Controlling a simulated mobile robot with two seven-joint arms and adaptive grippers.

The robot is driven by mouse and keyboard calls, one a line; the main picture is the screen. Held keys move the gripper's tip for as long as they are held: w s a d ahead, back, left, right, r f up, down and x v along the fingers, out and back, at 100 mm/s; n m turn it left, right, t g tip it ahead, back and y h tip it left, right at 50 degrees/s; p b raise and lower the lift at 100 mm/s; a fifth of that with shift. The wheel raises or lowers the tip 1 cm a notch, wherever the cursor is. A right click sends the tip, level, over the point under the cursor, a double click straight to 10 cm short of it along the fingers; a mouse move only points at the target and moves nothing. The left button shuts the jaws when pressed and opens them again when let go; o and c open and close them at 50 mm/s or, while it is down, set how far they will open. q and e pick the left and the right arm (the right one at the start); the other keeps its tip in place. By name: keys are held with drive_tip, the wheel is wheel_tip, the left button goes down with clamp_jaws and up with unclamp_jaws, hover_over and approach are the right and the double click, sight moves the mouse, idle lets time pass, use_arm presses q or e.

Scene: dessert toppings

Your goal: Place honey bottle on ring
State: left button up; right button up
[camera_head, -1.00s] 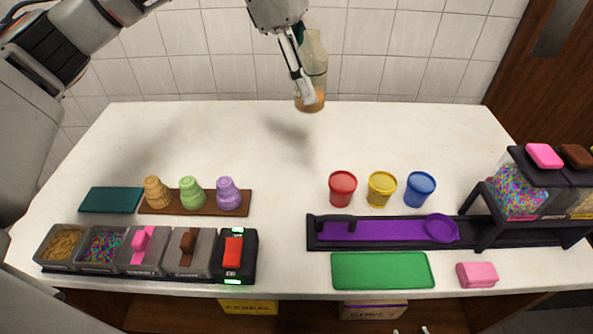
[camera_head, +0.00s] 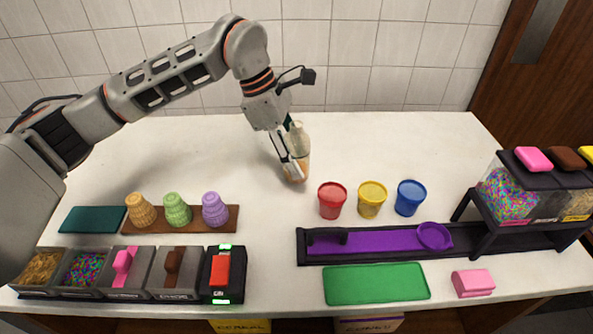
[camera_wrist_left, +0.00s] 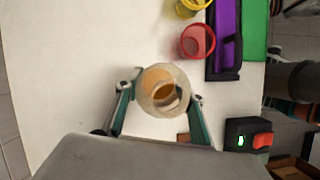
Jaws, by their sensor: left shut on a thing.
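The honey bottle (camera_head: 299,140) is a clear bottle with amber honey low inside. My left gripper (camera_head: 292,170) is shut on it and holds it roughly upright over the back middle of the counter. I cannot tell how far its base is from the surface. In the left wrist view the bottle (camera_wrist_left: 164,90) sits between the two fingers, seen from its top. The purple ring (camera_head: 435,236) lies at the right part of a purple strip in a black track (camera_head: 380,243), well to the right and front of the bottle. My right gripper is not in view.
Red (camera_head: 332,201), yellow (camera_head: 371,200) and blue (camera_head: 410,198) cups stand between bottle and track. A topping dispenser (camera_head: 520,190) stands at right. A green mat (camera_head: 376,284) and pink block (camera_head: 473,283) lie in front. Cones (camera_head: 177,209) and topping bins (camera_head: 86,270) are left.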

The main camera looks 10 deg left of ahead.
use_arm(q)
drive_tip(key=shift+f, duration=2.05)
drive_tip(key=shift+f, duration=0.1)
drive_tip(key=o, duration=1.3)
drive_tip(key=shift+f, duration=0.1)
